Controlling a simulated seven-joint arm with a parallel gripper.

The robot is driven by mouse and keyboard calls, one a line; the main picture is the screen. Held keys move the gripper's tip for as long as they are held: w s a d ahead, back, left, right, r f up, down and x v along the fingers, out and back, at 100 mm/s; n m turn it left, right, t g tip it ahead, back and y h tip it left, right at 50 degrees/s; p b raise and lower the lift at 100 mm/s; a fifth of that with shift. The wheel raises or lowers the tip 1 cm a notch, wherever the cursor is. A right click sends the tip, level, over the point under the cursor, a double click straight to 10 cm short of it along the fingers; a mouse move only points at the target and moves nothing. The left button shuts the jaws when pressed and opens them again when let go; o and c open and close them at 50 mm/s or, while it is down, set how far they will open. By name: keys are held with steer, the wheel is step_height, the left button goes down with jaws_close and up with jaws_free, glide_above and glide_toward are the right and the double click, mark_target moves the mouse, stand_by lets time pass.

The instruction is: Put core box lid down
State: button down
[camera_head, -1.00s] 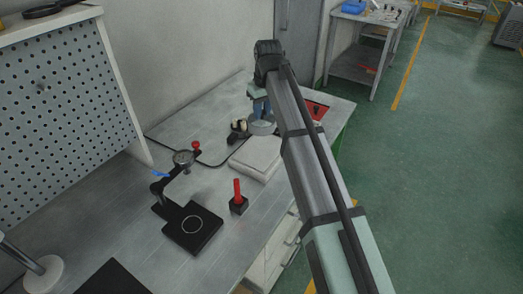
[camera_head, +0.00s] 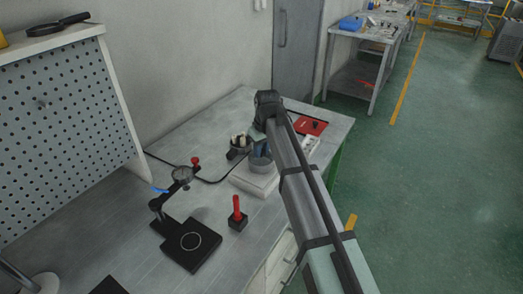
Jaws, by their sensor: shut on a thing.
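My arm reaches away over the bench, and its dark wrist end is near the wall. My gripper's fingers are hidden behind the arm, so what they hold does not show. I cannot pick out the core box lid with certainty. A small pale object (camera_head: 311,144) shows just right of the arm, in front of a red case (camera_head: 311,125), partly covered by the arm. I cannot tell whether it is part of the core box.
A grey round cup (camera_head: 261,162) with bluish items stands at a white block (camera_head: 250,181). A dark holder (camera_head: 239,147) is beside it. Nearer are a red-handled tool in a black stand (camera_head: 237,219) and a dial gauge stand (camera_head: 184,177). A pegboard (camera_head: 62,120) rises at left.

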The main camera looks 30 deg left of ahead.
mark_target(265, 160)
steer(key=shift+f, duration=0.3)
steer(key=c, duration=0.9)
jaws_free()
steer(key=shift+r, duration=0.15)
step_height(265, 160, up, 12)
steer(key=d, duration=0.1)
steer(key=shift+s+d, duration=0.35)
